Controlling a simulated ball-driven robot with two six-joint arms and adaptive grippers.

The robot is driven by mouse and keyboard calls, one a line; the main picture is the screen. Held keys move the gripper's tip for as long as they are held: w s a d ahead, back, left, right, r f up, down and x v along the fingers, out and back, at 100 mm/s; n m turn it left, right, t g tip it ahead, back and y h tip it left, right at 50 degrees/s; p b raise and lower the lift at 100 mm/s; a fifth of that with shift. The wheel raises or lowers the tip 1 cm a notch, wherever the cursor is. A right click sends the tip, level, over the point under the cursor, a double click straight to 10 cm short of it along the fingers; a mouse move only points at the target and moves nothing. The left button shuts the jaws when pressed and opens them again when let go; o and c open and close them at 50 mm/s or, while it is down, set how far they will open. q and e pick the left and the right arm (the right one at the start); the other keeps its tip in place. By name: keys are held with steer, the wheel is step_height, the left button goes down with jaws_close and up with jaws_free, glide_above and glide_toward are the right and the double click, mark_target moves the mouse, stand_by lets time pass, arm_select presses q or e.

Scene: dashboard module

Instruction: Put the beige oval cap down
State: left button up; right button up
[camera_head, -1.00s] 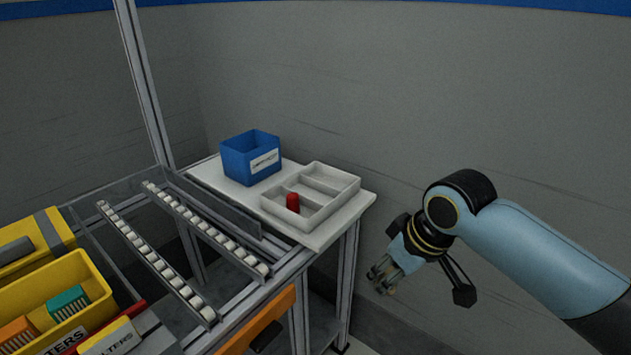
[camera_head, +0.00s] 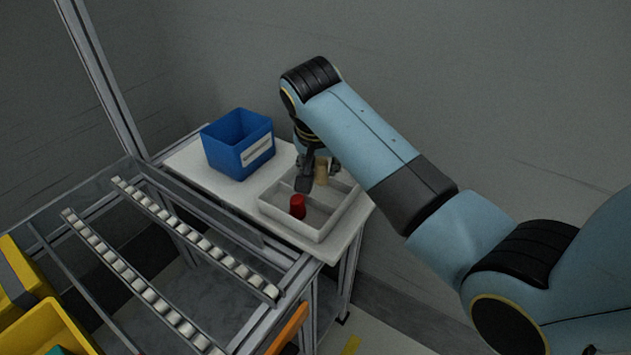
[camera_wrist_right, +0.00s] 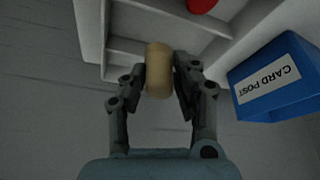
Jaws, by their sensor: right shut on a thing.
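The beige oval cap (camera_wrist_right: 159,72) is gripped between the two fingers of my right gripper (camera_wrist_right: 160,85) in the right wrist view. In the head view the cap (camera_head: 321,172) shows beside the fingers of my right gripper (camera_head: 314,176), over the rear part of the white divided tray (camera_head: 322,234). I cannot tell whether the cap touches the tray floor. A red cap (camera_head: 297,206) stands in the tray's front compartment, and it also shows at the top of the right wrist view (camera_wrist_right: 202,4). My left gripper is not in view.
A blue bin (camera_head: 238,146) with a label stands on the white table (camera_head: 187,158) left of the tray; it also shows in the right wrist view (camera_wrist_right: 275,85). A roller rack (camera_head: 150,262) and yellow bins (camera_head: 38,328) lie at the left.

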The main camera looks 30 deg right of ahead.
mark_target(317, 180)
steer(key=shift+w+a+f, duration=0.1)
steer(key=shift+w+f, duration=0.4)
steer(key=shift+w, duration=0.05)
step_height(317, 180, down, 4)
steer(key=shift+r, duration=0.25)
steer(key=shift+f, duration=0.2)
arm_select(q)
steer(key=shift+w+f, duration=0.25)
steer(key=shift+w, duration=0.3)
arm_select(e)
steer(key=o, duration=0.7)
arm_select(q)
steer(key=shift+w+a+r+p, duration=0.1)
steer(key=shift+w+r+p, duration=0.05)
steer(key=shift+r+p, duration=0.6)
arm_select(e)
steer(key=shift+v, duration=6.05)
